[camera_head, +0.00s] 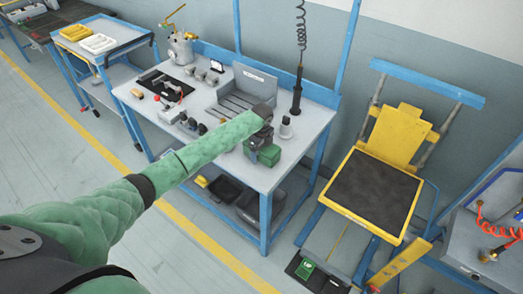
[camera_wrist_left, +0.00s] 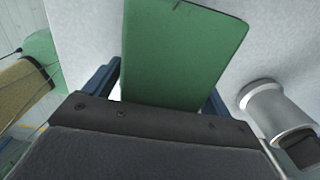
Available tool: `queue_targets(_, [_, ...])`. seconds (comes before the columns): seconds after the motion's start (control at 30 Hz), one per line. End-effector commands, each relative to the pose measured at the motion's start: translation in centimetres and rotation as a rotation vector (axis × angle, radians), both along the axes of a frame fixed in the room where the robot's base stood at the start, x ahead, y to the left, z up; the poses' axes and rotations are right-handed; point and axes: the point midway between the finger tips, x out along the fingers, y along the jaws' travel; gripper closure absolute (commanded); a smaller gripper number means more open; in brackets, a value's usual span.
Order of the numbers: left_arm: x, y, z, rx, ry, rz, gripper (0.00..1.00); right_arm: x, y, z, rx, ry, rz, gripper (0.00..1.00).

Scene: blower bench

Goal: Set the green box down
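The green box (camera_head: 268,155) is at the right end of the blue-framed workbench (camera_head: 291,154), just below my left gripper (camera_head: 262,142). In the left wrist view the green box (camera_wrist_left: 180,55) sits between the two blue fingers of my left gripper (camera_wrist_left: 160,88), which appear closed on its sides. The box is over the pale bench top. I cannot tell whether its underside touches the top. My right gripper is not in view.
A small grey cylinder (camera_head: 286,128) stands right beside the box and also shows in the left wrist view (camera_wrist_left: 272,105). Small parts and a black tray (camera_head: 165,85) are at the left.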

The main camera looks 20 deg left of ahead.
Motion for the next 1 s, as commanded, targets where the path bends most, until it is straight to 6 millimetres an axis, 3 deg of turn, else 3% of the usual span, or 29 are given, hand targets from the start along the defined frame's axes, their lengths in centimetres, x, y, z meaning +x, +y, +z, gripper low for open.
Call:
queue_targets(0.27, [0.0,0.0,0.4,0.000,0.000,0.000,0.17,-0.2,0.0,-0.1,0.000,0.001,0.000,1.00])
queue_targets(0.4, [0.1,0.0,1.7,-0.002,-0.002,-0.001,0.17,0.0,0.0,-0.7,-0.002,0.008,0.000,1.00])
queue_targets(0.5, [0.1,0.1,3.3,0.001,-0.004,-0.002,0.17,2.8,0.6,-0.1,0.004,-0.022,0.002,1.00])
queue_targets(0.7, [0.1,0.0,7.3,0.000,-0.003,-0.002,0.17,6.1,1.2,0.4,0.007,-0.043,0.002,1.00])
queue_targets(1.0, [0.1,0.0,11.5,0.000,-0.001,-0.001,0.17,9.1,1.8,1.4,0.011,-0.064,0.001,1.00])
